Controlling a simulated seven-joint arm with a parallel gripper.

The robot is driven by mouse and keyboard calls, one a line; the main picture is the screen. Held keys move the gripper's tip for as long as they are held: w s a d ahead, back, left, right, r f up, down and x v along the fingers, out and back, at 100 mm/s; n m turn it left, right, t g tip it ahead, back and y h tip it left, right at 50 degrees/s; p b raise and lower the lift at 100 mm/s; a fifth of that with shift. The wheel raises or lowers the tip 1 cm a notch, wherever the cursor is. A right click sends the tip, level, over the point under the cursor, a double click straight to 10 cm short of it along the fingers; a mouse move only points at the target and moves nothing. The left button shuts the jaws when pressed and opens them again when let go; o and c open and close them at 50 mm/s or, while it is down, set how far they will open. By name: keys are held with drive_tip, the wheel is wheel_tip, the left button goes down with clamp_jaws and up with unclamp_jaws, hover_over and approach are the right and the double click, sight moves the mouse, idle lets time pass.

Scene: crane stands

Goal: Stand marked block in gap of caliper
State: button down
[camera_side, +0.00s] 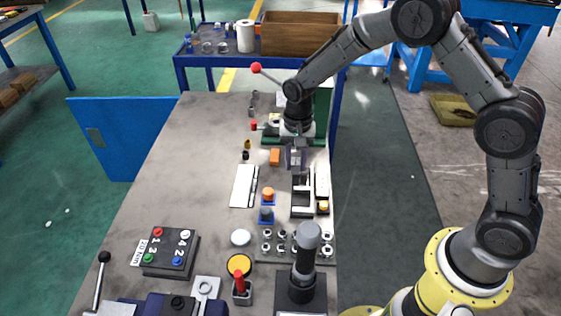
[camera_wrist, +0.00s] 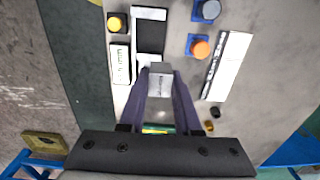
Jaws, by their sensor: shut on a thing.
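My gripper (camera_side: 297,160) points down and is shut on a small grey block (camera_wrist: 160,80), which shows between the two dark purple fingers in the wrist view. Faint marks show on the block's face. The caliper (camera_wrist: 150,14) has pale jaws around a dark gap, with a white label bearing "mm" and a yellow button beside it. In the side view the caliper (camera_side: 302,211) lies just in front of my gripper. In the wrist view the block overlaps the caliper's near end; its height above the table is unclear. The fingers hide much of the block in the side view.
A white panel (camera_side: 244,186) lies left of the caliper. An orange button (camera_side: 268,194) and a dark button (camera_side: 266,214) on blue bases stand between them. An orange block (camera_side: 275,157) is near my gripper. A dark upright cylinder (camera_side: 306,250) stands in front. The table's left middle is clear.

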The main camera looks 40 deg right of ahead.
drive_tip(key=s+d+n, duration=0.5)
drive_tip(key=n, duration=0.4)
drive_tip(key=shift+s+d+r, duration=0.15)
drive_tip(key=shift+s+d, duration=0.15)
drive_tip(key=shift+s, duration=0.05)
